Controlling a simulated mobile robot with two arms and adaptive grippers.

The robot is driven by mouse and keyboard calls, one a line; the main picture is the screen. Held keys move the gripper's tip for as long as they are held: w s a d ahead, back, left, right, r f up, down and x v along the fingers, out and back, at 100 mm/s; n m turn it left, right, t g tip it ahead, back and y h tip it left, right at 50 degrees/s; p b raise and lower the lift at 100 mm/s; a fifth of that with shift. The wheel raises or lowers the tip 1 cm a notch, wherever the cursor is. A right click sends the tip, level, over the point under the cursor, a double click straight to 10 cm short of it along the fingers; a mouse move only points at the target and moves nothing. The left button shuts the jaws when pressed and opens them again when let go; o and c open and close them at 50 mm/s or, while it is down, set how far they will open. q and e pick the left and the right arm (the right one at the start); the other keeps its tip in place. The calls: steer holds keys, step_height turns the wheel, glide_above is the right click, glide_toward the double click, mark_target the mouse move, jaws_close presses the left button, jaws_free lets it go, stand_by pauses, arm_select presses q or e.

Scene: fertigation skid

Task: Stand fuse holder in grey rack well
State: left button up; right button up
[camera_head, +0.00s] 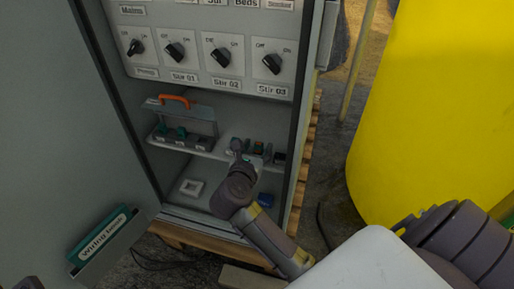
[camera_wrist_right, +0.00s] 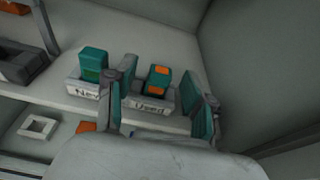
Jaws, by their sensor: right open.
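My right gripper (camera_wrist_right: 158,103) is open at the shelf, and the head view shows it from behind (camera_head: 240,158). In the wrist view a teal fuse holder with orange faces (camera_wrist_right: 157,79) shows between the two teal-padded fingers, in a grey tray section labelled "Used" (camera_wrist_right: 150,107). I cannot tell whether the fingers touch it. A teal and green holder (camera_wrist_right: 93,62) stands in the section labelled "New", left of the fingers. A grey rack (camera_head: 190,143) with teal pieces in it sits farther left on the shelf.
The cabinet's right wall (camera_wrist_right: 255,65) is close to the gripper. Below the shelf lie a white square frame (camera_head: 192,187) and a blue object (camera_head: 265,200). Switches (camera_head: 177,54) are above. The open door (camera_head: 60,120) stands left, a yellow tank (camera_head: 440,100) right.

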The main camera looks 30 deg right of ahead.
steer(key=v, duration=1.2)
